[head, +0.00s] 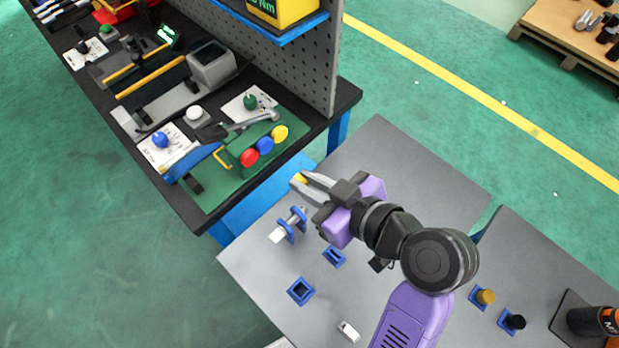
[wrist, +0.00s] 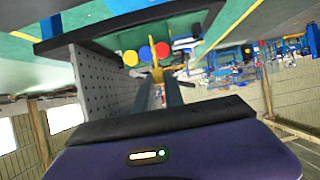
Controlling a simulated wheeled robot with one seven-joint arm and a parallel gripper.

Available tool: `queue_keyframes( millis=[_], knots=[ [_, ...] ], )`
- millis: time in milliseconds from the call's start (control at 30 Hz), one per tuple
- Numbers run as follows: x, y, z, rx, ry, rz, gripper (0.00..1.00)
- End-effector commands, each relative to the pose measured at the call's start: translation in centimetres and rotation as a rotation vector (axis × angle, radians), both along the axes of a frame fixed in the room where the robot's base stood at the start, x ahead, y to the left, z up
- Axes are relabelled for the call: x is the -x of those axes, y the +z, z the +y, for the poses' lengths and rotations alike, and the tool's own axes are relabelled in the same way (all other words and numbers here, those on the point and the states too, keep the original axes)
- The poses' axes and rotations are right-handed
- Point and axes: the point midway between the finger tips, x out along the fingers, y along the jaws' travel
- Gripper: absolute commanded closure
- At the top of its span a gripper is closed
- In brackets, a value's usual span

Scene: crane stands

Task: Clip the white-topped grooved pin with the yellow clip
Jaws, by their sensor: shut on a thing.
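My gripper (head: 304,183) is shut on the yellow clip (head: 299,178), held up near the far left edge of the grey table. In the wrist view the yellow clip (wrist: 157,73) stands between the fingertips. A pin with a white end (head: 277,236) lies level across two blue supports (head: 288,231). I take it for the white-topped grooved pin; its groove is too small to make out. The gripper is above and beyond it in the head view, with the clip apart from the pin. The pin is not clear in the wrist view.
Blue square sockets (head: 300,291) and a small white-topped piece (head: 349,331) are on the grey table (head: 263,270). A yellow-topped pin (head: 485,296) and a black-topped pin (head: 514,321) stand at right. A dark workbench with a green box (head: 250,147) and a pegboard (head: 300,60) stands beyond.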

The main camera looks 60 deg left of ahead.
Motion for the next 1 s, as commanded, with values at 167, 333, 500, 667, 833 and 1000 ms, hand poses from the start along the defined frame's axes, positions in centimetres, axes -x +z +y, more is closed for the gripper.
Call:
queue_keyframes(
  millis=[167,333,500,667,833,1000],
  knots=[
    [0.0,-0.5,-0.1,-0.003,0.000,0.000,1.00],
    [0.0,-1.7,-0.1,-0.003,0.000,0.000,1.00],
    [0.0,-3.1,-0.1,-0.003,0.000,0.000,1.00],
    [-0.1,-3.9,-0.1,-0.003,0.000,0.000,1.00],
    [-0.1,-4.4,-0.1,-0.003,0.000,0.000,1.00],
    [0.0,-5.3,-0.1,-0.003,0.000,0.001,1.00]
  ],
)
